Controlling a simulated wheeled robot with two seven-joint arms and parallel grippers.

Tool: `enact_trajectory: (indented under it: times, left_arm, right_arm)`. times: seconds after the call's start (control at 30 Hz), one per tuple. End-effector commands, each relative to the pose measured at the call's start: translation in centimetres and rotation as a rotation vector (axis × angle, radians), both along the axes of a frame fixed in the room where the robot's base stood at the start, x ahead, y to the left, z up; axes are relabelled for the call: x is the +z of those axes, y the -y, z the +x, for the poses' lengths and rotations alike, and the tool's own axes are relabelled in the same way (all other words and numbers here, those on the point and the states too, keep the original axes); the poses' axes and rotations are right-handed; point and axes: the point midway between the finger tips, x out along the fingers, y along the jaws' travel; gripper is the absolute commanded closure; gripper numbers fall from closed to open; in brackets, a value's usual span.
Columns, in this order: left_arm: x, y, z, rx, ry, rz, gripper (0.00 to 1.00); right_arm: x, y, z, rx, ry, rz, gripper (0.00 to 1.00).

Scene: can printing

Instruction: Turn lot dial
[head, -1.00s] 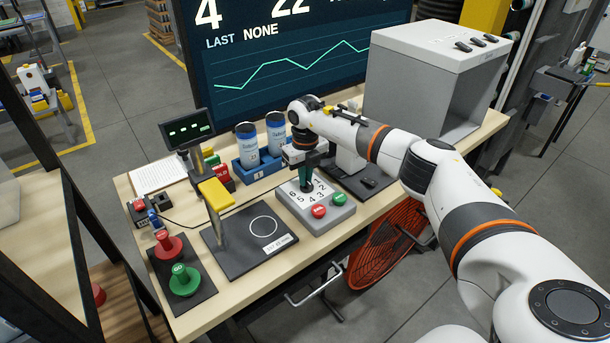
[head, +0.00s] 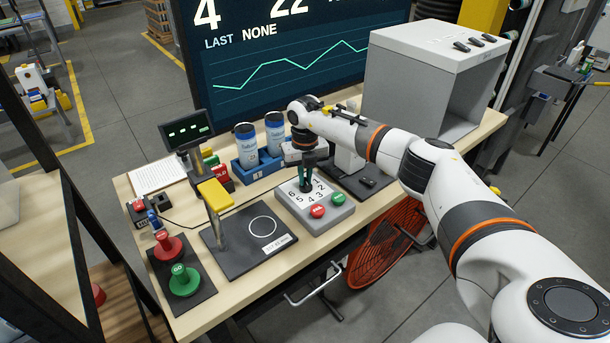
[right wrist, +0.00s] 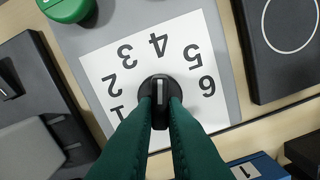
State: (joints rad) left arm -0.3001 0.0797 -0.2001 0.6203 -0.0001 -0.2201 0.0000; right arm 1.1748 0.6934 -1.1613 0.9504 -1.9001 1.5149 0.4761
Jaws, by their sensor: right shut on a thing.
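The lot dial (right wrist: 160,85) is a round black knob with a pale pointer line, on a white card numbered 1 to 6. It sits on a grey box (head: 329,217) on the table. In the right wrist view its pointer line runs nearly straight up and down, its upper end toward the 4. My right gripper (head: 305,185) comes down from above with green fingers, which are shut on the dial; in the right wrist view the fingers (right wrist: 160,108) hide its lower part. My left gripper is not in view.
A red button (head: 317,211) and a green button (head: 337,198) are at the box's front. A dark mat with a circle (head: 225,252) lies to the left. Two blue-white cans (head: 246,146) stand in a blue holder behind. A large grey housing (head: 415,85) stands at the right.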

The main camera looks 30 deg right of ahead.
Motion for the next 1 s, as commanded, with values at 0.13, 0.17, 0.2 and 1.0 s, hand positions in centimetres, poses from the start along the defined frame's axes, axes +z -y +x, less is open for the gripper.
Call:
enact_trajectory:
  times: [0.13,0.17,0.2,1.0]
  left_arm:
    - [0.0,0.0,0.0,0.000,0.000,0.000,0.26]
    - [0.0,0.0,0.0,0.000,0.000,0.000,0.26]
    - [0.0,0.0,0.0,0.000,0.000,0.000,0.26]
    - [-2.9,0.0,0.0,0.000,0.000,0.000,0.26]
  right_arm:
    - [0.3,0.1,0.2,-0.001,0.008,0.000,0.71]
    - [0.3,0.1,0.2,-0.001,0.008,0.000,0.67]
    - [0.2,0.1,0.2,0.000,0.007,-0.001,0.67]
    - [9.5,0.1,0.2,0.000,0.010,-0.001,0.67]
